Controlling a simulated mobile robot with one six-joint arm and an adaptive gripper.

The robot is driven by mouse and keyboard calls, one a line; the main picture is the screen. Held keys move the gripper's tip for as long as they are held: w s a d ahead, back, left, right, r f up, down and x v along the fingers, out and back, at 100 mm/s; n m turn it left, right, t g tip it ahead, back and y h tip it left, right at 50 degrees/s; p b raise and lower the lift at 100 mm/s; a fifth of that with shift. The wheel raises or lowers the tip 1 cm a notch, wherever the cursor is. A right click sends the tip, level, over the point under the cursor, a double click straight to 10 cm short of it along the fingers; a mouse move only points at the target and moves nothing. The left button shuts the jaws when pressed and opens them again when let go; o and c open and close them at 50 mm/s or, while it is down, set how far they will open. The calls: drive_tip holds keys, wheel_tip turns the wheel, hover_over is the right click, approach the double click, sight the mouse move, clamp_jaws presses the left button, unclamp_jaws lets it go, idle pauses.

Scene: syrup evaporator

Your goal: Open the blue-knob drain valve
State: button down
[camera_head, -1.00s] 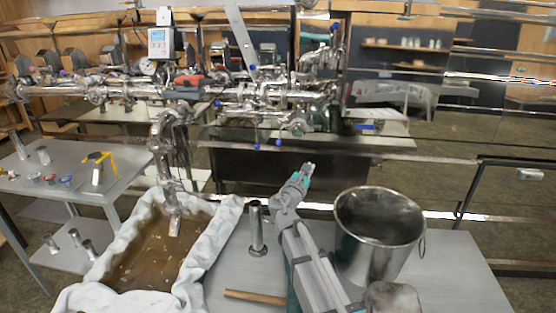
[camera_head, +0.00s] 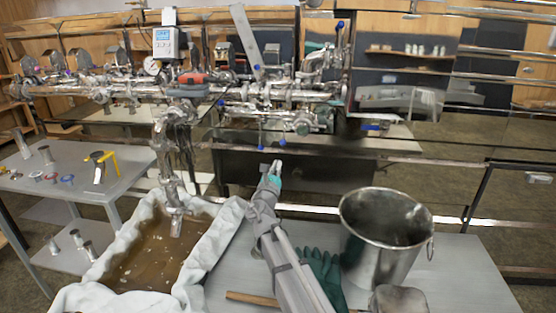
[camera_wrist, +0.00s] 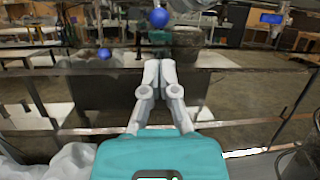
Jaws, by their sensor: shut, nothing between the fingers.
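Several blue knobs show on the steel pipework. Two small ones hang below it, a left blue knob (camera_head: 262,147) and a right blue knob (camera_head: 284,142). I cannot tell which one is the drain valve's. The wrist view also shows two blue knobs, a larger one at the top (camera_wrist: 158,17) and a smaller one at left (camera_wrist: 104,53). My gripper (camera_head: 275,167) is below the hanging knobs in the head view, fingers pointing towards the pipework. In the wrist view my gripper (camera_wrist: 160,66) is shut and empty, with its tips apart from both knobs.
A steel bucket (camera_head: 385,270) and a dark green glove (camera_head: 325,273) are on the near table, right of my arm. A cloth-lined tub of brown liquid (camera_head: 150,255) is at left, under a pipe spout (camera_head: 174,205). A dark trough (camera_head: 300,172) lies behind my gripper.

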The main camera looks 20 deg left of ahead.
drive_tip(key=p, duration=0.3)
approach(285, 131)
drive_tip(key=w, duration=0.2)
drive_tip(key=w+f, duration=0.1)
drive_tip(key=w, duration=0.1)
drive_tip(key=shift+w, duration=0.3)
drive_tip(key=shift+w+a, duration=0.1)
drive_tip(key=shift+w, duration=0.55)
